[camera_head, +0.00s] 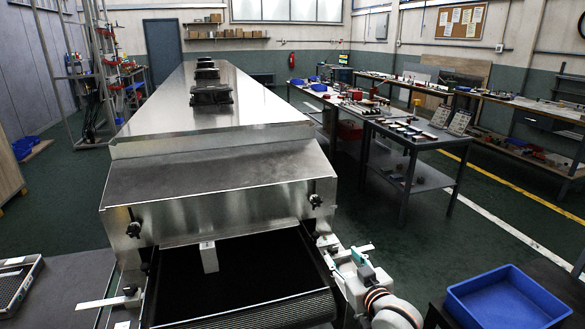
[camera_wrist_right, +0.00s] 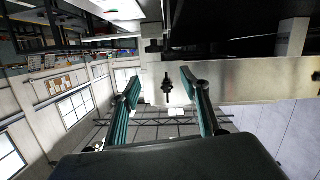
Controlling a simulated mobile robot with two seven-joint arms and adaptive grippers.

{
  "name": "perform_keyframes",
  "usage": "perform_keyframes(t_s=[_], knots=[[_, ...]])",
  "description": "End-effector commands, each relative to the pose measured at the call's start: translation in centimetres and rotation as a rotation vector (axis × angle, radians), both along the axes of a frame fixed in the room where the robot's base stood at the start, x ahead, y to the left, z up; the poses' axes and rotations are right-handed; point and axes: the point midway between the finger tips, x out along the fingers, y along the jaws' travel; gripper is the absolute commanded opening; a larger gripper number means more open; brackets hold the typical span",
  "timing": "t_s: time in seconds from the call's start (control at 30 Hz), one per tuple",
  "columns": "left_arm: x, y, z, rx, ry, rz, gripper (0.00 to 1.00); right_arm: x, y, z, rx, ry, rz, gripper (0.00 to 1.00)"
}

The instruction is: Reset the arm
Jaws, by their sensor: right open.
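My right arm comes in at the lower right of the head view, beside the right side of the dryer's belt mouth. Its gripper (camera_head: 362,258) is partly seen there, pointing away from me. In the right wrist view the two teal fingers of the gripper (camera_wrist_right: 160,88) are spread apart with nothing between them. A black knob on the dryer's metal side panel (camera_wrist_right: 240,84) shows beyond the fingers. My left gripper is not in view. The tunnel dryer (camera_head: 210,195) fills the middle of the head view.
A small white block (camera_head: 209,258) stands on the black conveyor belt (camera_head: 250,275). A blue bin (camera_head: 505,298) sits at the lower right. A grey workbench (camera_head: 412,140) holds small items. Open floor (camera_head: 390,235) lies between dryer and benches. A tray (camera_head: 18,282) is at lower left.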

Motion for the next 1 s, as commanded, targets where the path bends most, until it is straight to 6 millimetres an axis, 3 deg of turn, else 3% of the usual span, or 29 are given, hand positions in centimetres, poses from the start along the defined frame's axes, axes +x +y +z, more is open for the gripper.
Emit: perform_keyframes(t_s=[0.03,0.2,0.3,0.4,0.6,0.8,0.97,1.0], knots=[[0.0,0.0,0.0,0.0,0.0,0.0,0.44,-3.0,-1.2,-2.4,-0.069,0.062,-0.012,0.46],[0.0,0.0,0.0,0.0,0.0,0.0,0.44,-12.5,-5.6,-7.6,-0.306,0.265,-0.055,0.46],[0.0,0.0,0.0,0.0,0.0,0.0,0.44,-18.0,-8.5,-9.2,-0.433,0.375,-0.081,0.46],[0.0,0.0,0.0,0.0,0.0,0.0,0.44,-22.2,-10.7,-9.8,-0.529,0.459,-0.1,0.46],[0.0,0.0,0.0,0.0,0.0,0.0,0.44,-28.2,-13.9,-9.8,-0.656,0.577,-0.128,0.46],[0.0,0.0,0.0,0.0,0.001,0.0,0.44,-32.8,-16.4,-9.2,-0.751,0.668,-0.148,0.46],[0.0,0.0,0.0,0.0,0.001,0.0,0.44,-36.1,-18.1,-8.5,-0.817,0.732,-0.162,0.46],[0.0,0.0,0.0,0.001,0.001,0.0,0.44,-35.4,-17.4,-9.3,-0.794,0.716,-0.148,0.46]])
